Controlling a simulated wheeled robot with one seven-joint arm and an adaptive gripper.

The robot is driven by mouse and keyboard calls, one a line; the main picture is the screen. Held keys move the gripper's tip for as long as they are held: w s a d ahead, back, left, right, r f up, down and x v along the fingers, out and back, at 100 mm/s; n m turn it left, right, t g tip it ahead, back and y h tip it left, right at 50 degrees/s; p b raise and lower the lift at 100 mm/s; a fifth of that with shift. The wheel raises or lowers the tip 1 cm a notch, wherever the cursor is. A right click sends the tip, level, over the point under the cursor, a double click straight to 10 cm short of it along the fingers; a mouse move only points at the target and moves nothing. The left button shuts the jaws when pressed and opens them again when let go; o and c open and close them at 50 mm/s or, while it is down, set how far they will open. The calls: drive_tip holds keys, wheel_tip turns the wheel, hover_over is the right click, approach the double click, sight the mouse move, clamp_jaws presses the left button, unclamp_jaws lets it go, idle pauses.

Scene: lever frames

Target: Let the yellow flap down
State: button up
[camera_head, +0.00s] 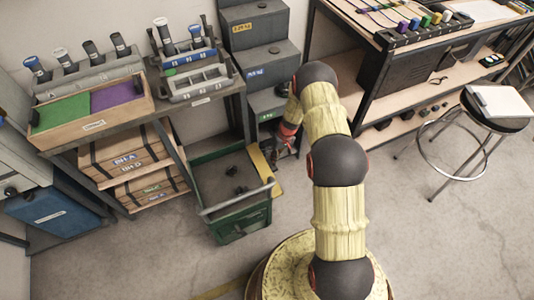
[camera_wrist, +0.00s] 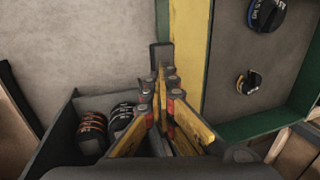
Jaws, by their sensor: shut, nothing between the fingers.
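The yellow flap (camera_head: 265,172) shows as a narrow yellow strip along the right side of the green crate (camera_head: 241,228). My gripper (camera_head: 281,153) is near the flap's right side in the head view, partly hidden by my arm. In the wrist view my gripper (camera_wrist: 162,76) is shut and empty, with its tips close to the flap's left edge. I cannot tell whether they touch it.
Dark round pieces (camera_wrist: 248,82) lie in the crate. A grey drawer (camera_wrist: 57,135) with several banded knobs (camera_wrist: 90,132) is at lower left in the wrist view. A grey drawer cabinet (camera_head: 268,58) stands behind the crate. A stool (camera_head: 496,108) is far right; the floor between is clear.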

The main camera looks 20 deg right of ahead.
drive_tip(key=shift+o, duration=0.6)
drive_tip(key=shift+w+a+f, duration=0.1)
drive_tip(key=shift+a+f, duration=0.1)
drive_tip(key=shift+a, duration=0.15)
drive_tip(key=shift+o, duration=0.6)
drive_tip(key=shift+s+r, duration=0.25)
drive_tip(key=shift+r, duration=0.2)
drive_tip(key=shift+o, duration=1.2)
drive_tip(key=shift+w+f, duration=0.1)
drive_tip(key=shift+f, duration=0.15)
drive_tip(key=o, duration=0.3)
drive_tip(key=shift+r, duration=0.1)
drive_tip(key=shift+o, duration=0.2)
drive_tip(key=v, duration=1.2)
